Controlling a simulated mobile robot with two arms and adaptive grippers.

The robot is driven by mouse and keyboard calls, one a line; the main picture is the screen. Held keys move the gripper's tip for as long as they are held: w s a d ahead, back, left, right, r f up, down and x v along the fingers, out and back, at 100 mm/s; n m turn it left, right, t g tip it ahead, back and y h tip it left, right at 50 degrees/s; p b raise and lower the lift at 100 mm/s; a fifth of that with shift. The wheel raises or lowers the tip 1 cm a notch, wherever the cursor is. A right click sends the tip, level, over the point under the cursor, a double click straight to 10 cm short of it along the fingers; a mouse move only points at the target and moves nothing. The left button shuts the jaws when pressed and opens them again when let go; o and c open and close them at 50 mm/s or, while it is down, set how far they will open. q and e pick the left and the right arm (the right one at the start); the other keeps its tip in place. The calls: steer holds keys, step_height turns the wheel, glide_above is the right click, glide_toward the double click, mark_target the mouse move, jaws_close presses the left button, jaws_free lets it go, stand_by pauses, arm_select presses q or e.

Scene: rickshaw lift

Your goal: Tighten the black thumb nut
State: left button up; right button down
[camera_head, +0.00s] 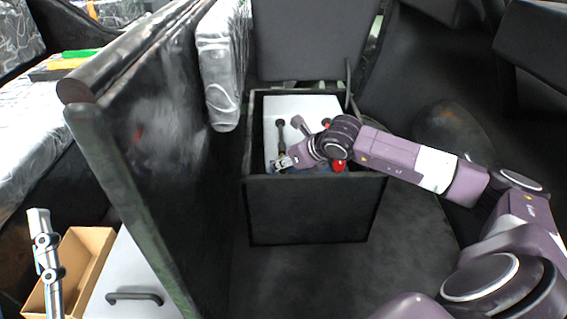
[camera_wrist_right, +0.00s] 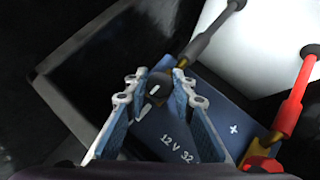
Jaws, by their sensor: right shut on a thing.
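My right gripper (camera_head: 283,163) reaches from the right into the open black box. In the right wrist view its two fingers (camera_wrist_right: 157,80) are closed around the black thumb nut (camera_wrist_right: 158,88). The nut sits at one end of the blue battery (camera_wrist_right: 215,105), which bears "12 V" and a plus mark. A black cable (camera_wrist_right: 205,42) with a metal lug ends beside the nut; the contact between them is hidden by the fingers. In the head view the fingers hide the nut.
A red cable (camera_wrist_right: 290,115) and red thumb nut (camera_wrist_right: 262,164) are at the battery's other end. A white unit (camera_head: 300,106) stands behind. The box's dark walls (camera_head: 310,215) surround the gripper closely. A tall black panel (camera_head: 165,130) stands left.

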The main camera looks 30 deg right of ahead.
steer(key=shift+f, duration=0.1)
steer(key=c, duration=1.9)
jaws_free()
steer(key=a+v, duration=0.1)
steer(key=v, duration=1.1)
steer(key=shift+d, duration=0.5)
